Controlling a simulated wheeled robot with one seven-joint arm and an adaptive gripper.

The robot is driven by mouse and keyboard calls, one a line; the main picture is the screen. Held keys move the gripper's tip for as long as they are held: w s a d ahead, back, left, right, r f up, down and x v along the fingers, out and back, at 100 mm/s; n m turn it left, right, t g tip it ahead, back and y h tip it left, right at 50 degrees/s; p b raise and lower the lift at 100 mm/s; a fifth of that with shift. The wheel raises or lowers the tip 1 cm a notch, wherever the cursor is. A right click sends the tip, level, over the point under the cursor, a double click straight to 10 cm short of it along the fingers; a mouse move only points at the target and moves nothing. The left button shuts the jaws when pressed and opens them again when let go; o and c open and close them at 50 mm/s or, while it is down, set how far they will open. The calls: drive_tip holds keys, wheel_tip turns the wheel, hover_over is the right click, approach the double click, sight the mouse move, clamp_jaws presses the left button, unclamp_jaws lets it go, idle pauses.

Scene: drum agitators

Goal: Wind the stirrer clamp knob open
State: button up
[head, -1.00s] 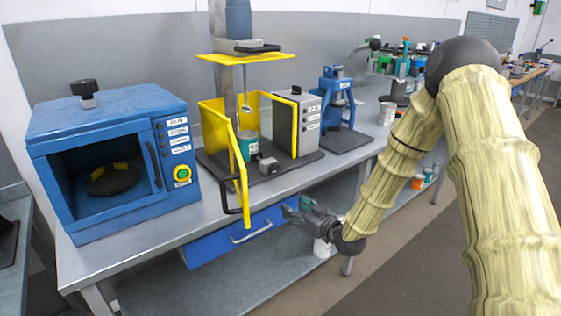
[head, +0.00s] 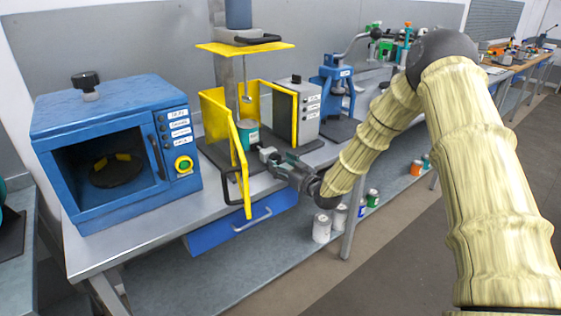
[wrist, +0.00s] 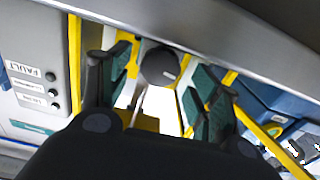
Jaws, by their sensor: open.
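The stirrer stands on the bench with its yellow guard (head: 215,115) swung open at the front. A teal-labelled can (head: 249,135) stands inside, below the stirrer shaft (head: 245,92). My gripper (head: 268,154) is at the front right of the can, low over the stirrer's dark base. In the wrist view a dark round knob (wrist: 160,66) with a pale mark sits between the two spread fingers of my gripper (wrist: 160,88). Its clamp is mostly hidden by my gripper in the head view. I cannot tell whether the fingers touch the knob.
A blue oven-like box (head: 115,150) stands at the left. A grey control box (head: 305,105) and a blue press (head: 335,88) stand right of the guard. The yellow door (head: 242,170) with its black handle is just left of my gripper. A blue drawer (head: 240,225) juts out below.

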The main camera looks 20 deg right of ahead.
drive_tip(key=shift+w+a, duration=0.2)
drive_tip(key=shift+w, duration=0.35)
drive_tip(key=c, duration=1)
drive_tip(key=shift+f+n+b, duration=0.15)
drive_tip(key=shift+n+b, duration=0.55)
drive_tip(key=shift+b, duration=0.1)
drive_tip(key=shift+c, duration=0.2)
drive_tip(key=shift+n+b, duration=0.9)
drive_tip(key=shift+n, duration=0.3)
drive_tip(key=shift+r+n, duration=0.2)
drive_tip(key=shift+n, duration=0.2)
